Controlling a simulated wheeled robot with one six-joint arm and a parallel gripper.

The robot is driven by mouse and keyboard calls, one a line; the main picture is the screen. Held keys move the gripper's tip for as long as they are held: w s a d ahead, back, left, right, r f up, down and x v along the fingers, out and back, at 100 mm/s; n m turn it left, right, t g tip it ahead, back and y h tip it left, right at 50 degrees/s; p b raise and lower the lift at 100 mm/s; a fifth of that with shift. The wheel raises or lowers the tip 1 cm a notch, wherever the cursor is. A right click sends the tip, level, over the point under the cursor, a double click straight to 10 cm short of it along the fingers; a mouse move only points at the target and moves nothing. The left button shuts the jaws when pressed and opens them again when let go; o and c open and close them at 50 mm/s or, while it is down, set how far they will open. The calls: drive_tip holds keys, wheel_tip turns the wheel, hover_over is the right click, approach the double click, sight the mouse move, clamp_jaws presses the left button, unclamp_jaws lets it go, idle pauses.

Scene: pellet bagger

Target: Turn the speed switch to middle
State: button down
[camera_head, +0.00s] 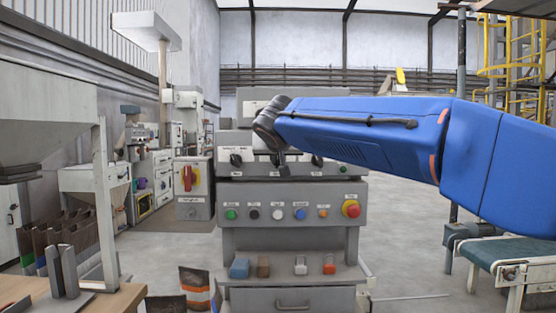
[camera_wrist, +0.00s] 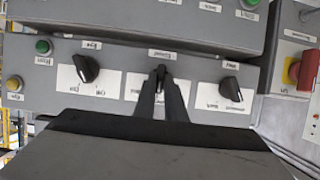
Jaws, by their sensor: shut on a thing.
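The upper panel of the grey machine carries a row of black rotary switches. My gripper (camera_wrist: 161,80) is shut on the middle switch (camera_wrist: 160,70) in the wrist view, with its fingertips around the knob. That view is upside down, and the label above the knob is too small to read surely as the speed label. The fingers hide most of the knob and part of its white position plate, so its setting is unclear. In the head view my gripper (camera_head: 280,163) reaches the middle of this panel, below my blue arm.
A black knob sits on either side: the left one (camera_wrist: 86,68) and the right one (camera_wrist: 231,88) in the wrist view. Below the panel are coloured push buttons and a red emergency stop (camera_head: 351,208). A red-yellow switch (camera_head: 188,177) stands on a cabinet further left.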

idle(0.3)
drive_tip(key=c, duration=1.8)
unclamp_jaws()
drive_tip(key=v, duration=1.7)
drive_tip(key=shift+s+r, duration=0.1)
drive_tip(key=shift+s, duration=0.05)
